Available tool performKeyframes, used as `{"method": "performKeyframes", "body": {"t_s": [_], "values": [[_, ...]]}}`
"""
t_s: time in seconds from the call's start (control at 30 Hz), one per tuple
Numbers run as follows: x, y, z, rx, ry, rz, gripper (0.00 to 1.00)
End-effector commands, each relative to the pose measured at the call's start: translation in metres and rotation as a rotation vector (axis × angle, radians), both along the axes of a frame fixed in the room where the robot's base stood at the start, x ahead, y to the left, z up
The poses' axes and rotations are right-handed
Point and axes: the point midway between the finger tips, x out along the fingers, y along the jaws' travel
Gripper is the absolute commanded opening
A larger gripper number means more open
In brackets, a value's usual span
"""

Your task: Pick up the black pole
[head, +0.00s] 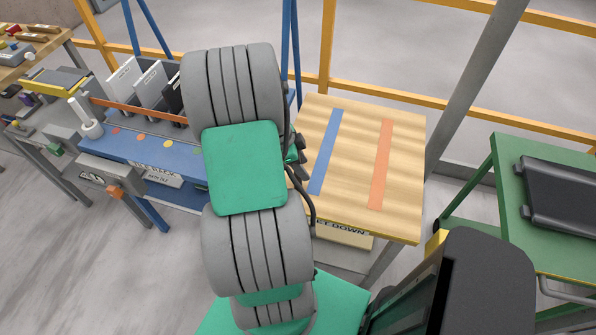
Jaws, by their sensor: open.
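I cannot make out a black pole for certain in the head view. A dark upright panel (174,97) stands in the blue rack (123,143), partly covered by my arm, and I cannot tell whether it is the pole. My grey and green arm fills the middle of the view and hides what lies behind it. My gripper is not visible.
The wooden table (408,150) has a blue strip (326,150) and an orange strip (381,165), with a bare top. Light panels (123,78) stand in the rack. A green cart (507,190) holds a dark tray-like object (562,196) at right. Yellow rails (440,105) run behind.

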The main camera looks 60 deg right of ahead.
Motion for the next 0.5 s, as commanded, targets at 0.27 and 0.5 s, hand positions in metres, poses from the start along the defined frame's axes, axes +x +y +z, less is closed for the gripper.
{"method": "performKeyframes", "body": {"t_s": [0.27,0.5], "values": [[0.0001,0.0003,0.0001,0.0,0.0,0.001,0.3],[0.0002,0.0003,0.0003,0.001,0.0,0.002,0.1]]}}
